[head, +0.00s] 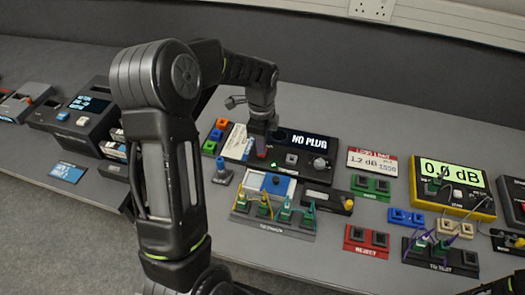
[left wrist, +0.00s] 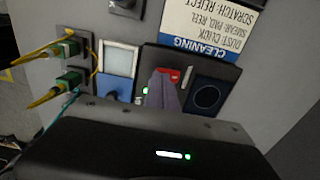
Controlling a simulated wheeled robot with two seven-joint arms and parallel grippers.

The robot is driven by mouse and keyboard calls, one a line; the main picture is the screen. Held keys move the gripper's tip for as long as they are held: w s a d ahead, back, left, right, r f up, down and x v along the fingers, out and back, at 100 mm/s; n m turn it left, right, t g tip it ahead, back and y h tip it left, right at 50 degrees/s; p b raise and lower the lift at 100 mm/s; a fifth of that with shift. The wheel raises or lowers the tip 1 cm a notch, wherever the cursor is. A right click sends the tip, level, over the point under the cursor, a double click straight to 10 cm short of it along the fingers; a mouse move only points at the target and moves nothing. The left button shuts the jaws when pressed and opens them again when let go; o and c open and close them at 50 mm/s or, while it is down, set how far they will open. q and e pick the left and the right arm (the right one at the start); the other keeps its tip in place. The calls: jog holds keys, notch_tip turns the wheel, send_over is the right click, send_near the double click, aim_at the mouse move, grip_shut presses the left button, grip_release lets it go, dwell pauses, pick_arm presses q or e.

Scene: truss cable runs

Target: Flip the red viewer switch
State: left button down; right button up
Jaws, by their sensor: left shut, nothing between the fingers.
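The viewer is a dark unit (head: 322,163) with a display reading "NO PLUG" in the head view. In the left wrist view its dark panel (left wrist: 228,72) has a round black port. The red switch (left wrist: 174,73) shows on that panel just past my fingertips, partly covered by them. My left gripper (head: 262,150) is shut and empty, pointing down over the left part of the viewer. Its closed purple-grey fingers (left wrist: 162,90) show in the left wrist view, at or very near the switch; contact cannot be told.
A cleaning card (left wrist: 208,25) lies beside the viewer. A tray with yellow-cabled connectors (head: 270,222) stands in front of it.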

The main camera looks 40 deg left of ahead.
pick_arm(q)
jog(key=shift+f+b, duration=0.55)
jog(key=shift+f, duration=0.25)
jog(key=shift+r, duration=0.15)
jog(key=shift+r+p, duration=2.55)
jog(key=shift+r, duration=0.85)
